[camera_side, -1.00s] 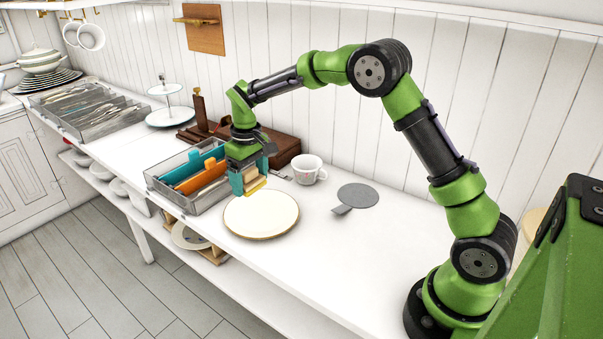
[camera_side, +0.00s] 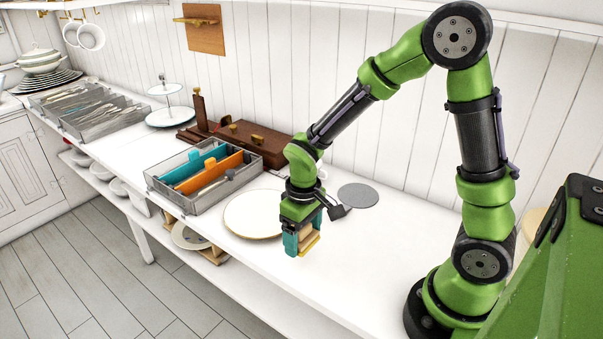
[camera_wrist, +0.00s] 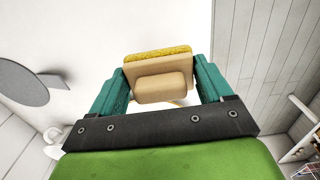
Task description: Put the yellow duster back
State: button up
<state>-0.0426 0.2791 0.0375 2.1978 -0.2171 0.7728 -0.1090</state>
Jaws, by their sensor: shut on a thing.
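My gripper (camera_side: 301,241) is shut on the yellow duster (camera_side: 308,250). It holds the duster above the front part of the white counter, just right of the white plate. In the wrist view the duster (camera_wrist: 160,78) has a tan wooden back and grip block with a yellow pad on its far side. The teal fingers of my gripper (camera_wrist: 160,92) press on it from both sides. My wrist partly hides the plate and the cup in the side view.
A grey tray (camera_side: 190,207) with teal and orange dividers stands left of the plate (camera_side: 236,228). A brown wooden box (camera_side: 262,144) is behind it. A grey disc with a handle (camera_side: 360,196) lies to the right. The counter (camera_side: 360,265) right of my gripper is clear.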

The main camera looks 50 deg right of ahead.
aim_at(303, 248)
jog(key=shift+f, duration=2.2)
jog(key=shift+f, duration=0.2)
jog(key=o, duration=0.8)
jog(key=shift+o, duration=0.2)
jog(key=shift+r, duration=0.15)
notch_tip(303, 248, up, 12)
jog(key=shift+f, duration=0.1)
jog(key=s+r+m+t+y, duration=0.2)
jog(key=s+r+m+t, duration=0.2)
jog(key=s+r+t, duration=0.3)
notch_tip(303, 248, up, 5)
jog(key=shift+s+a+r, duration=0.1)
jog(key=shift+s+a, duration=0.3)
jog(key=shift+s, duration=0.55)
